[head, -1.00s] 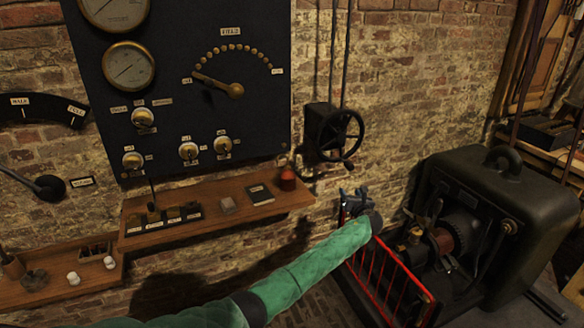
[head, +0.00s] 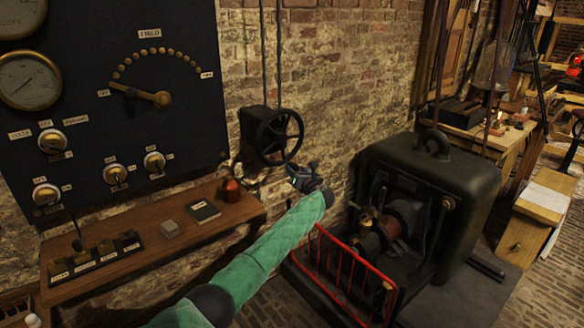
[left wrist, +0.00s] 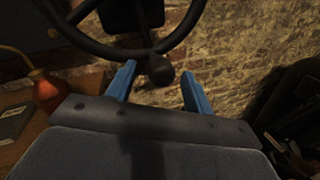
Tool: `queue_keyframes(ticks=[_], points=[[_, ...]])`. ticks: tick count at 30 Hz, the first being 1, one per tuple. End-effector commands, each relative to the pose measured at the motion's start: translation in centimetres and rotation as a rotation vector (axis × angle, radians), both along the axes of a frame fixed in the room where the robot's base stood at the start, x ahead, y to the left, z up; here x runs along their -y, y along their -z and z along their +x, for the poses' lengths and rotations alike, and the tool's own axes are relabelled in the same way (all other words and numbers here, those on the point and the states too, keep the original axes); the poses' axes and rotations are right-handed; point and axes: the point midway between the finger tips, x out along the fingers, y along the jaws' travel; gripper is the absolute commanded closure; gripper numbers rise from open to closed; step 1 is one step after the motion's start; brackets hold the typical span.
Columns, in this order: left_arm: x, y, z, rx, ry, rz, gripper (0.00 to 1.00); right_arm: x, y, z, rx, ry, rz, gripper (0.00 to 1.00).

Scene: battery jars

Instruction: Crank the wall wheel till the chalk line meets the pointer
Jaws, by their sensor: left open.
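The black wall wheel (head: 279,136) stands out from a dark box (head: 252,122) on the brick wall. Its rim, spokes and a round dark knob (left wrist: 160,70) show in the left wrist view. My left gripper (head: 297,172) is just below the wheel's lower right rim, at the end of the green-sleeved arm. In the left wrist view my left gripper (left wrist: 156,84) is open, its two blue fingers on either side of the knob and apart from it. I cannot make out a chalk line or its pointer. My right gripper is not in view.
A wooden shelf (head: 150,235) with a red oil can (head: 230,189) and a dark book (head: 204,211) lies left of the arm. A red railing (head: 345,272) and a large black machine (head: 465,180) stand to the right. Two rods run up from the wheel's box.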

Motion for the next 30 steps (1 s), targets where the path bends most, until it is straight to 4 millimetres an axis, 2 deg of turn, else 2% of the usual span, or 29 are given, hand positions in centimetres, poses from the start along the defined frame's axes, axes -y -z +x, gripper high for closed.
queue_keyframes(ticks=[3,9,20,27,28,30], points=[[-0.5,-0.1,1.3,0.000,-0.001,0.001,0.48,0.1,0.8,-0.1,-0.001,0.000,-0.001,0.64],[-1.0,0.0,2.4,-0.001,-0.001,0.000,0.48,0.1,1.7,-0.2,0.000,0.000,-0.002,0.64],[-1.1,0.0,2.7,-0.001,0.000,-0.001,0.48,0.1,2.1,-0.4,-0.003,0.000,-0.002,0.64],[-1.1,0.1,2.7,-0.001,0.000,0.000,0.95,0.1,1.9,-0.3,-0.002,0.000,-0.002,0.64],[-1.1,0.1,2.7,-0.001,0.000,-0.001,1.00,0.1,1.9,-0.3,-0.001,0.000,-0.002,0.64],[-1.1,0.1,2.7,-0.001,0.000,0.000,1.00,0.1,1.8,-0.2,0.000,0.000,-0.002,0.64]])
